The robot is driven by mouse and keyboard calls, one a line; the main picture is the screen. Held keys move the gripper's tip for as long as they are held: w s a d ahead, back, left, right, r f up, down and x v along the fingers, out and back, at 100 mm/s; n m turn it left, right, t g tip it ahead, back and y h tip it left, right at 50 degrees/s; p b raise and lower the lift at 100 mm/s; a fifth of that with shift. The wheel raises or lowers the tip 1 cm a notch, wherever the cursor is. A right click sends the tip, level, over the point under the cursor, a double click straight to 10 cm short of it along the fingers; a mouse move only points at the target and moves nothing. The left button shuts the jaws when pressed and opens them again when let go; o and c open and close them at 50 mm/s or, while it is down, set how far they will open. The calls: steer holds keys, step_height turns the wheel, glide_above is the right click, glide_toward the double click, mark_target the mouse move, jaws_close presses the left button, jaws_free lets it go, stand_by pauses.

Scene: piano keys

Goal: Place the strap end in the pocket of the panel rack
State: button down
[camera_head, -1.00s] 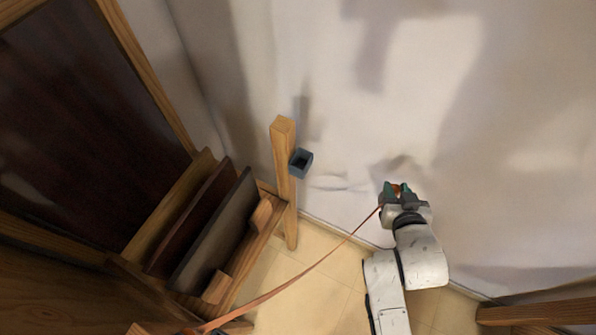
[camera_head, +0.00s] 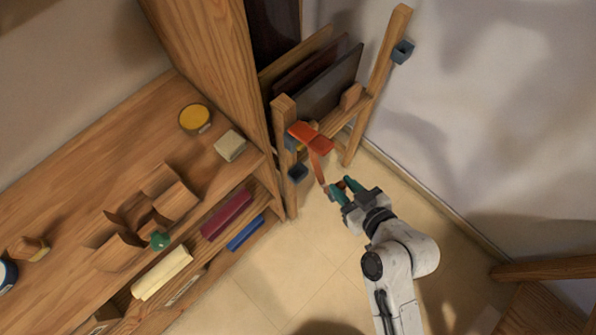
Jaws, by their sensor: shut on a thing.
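My gripper (camera_head: 342,187) has teal fingertips and is shut on the end of an orange strap (camera_head: 320,163). The strap runs from the gripper up to a wide orange part draped by the top of the near wooden post (camera_head: 284,112) of the panel rack. The gripper is to the right of this post, over the floor. The fingers partly hide the strap end.
Dark panels (camera_head: 325,85) stand in the rack. A wooden shelf unit (camera_head: 85,160) at left holds a yellow-topped tin (camera_head: 195,118), a pale block (camera_head: 230,146), wooden pieces and coloured rolls. Floor (camera_head: 300,270) is clear below the gripper. A wooden edge (camera_head: 545,268) is at right.

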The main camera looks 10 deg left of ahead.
steer(key=s+a+r+n+g+y, duration=0.2)
steer(key=s+a+n, duration=0.1)
steer(key=s+a, duration=0.15)
steer(key=w+a+f+b, duration=0.2)
steer(key=w+f+b, duration=0.1)
steer(key=w, duration=0.1)
steer(key=w+a+f+b, duration=0.2)
steer(key=w, duration=0.2)
steer(key=w+a+f+b, duration=0.2)
steer(key=w+f+b, duration=0.1)
steer(key=w, duration=0.1)
steer(key=shift+w+f+b, duration=0.25)
steer(key=shift+f+b, duration=0.1)
steer(key=shift+w+f+b, duration=0.25)
steer(key=shift+f+b, duration=0.15)
step_height(320, 180, down, 3)
steer(key=b, duration=0.2)
steer(key=shift+w+a+f+b, duration=0.1)
steer(key=shift+w+f+b, duration=0.05)
steer(key=shift+b, duration=0.15)
